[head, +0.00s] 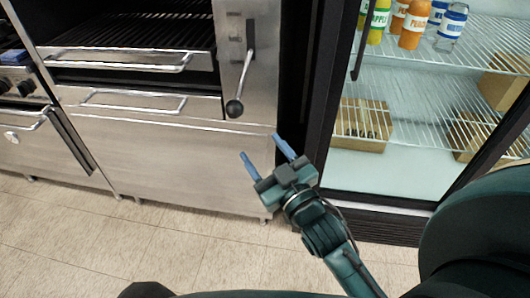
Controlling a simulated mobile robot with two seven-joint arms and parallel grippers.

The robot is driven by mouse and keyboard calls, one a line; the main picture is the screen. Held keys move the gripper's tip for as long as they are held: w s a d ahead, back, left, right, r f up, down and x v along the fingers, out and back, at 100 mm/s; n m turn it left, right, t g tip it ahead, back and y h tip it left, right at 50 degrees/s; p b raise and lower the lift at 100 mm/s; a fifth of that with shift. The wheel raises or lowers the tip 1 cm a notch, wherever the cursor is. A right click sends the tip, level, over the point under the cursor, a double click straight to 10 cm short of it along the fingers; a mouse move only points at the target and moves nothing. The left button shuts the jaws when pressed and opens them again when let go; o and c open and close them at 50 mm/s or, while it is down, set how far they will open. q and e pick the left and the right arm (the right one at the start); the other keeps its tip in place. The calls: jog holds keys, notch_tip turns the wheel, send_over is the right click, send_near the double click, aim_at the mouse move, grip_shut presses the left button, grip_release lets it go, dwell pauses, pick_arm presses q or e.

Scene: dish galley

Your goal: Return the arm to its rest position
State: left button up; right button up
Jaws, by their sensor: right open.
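My right gripper (267,153) is in the middle of the head view, with its arm coming up from the bottom right. Its two blue fingers are spread apart and nothing is between them. It is in front of the steel grill unit and the dark frame of the fridge, with the tiled floor below. No contact with either shows. My left gripper is not in view.
A steel grill unit (170,160) with a black-knobbed lever (235,107) stands at the back left. A glass-front fridge (400,90) with bottles and cardboard boxes stands at the right. The tiled floor (140,245) in front is clear.

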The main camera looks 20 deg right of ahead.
pick_arm(q)
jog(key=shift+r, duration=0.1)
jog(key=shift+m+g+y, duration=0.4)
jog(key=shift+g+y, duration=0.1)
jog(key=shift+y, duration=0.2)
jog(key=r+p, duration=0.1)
jog(key=p, duration=0.2)
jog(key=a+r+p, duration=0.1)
jog(key=p, duration=0.2)
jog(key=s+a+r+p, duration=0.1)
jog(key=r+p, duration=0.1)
jog(key=p, duration=0.2)
pick_arm(e)
jog(key=s+a+f+m+g+y, duration=0.1)
jog(key=s+a+f+g, duration=0.3)
jog(key=s+f+g, duration=0.4)
jog(key=s+f, duration=0.4)
jog(key=s, duration=0.1)
jog(key=shift+g, duration=0.4)
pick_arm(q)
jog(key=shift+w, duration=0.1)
pick_arm(e)
jog(key=shift+r, duration=0.1)
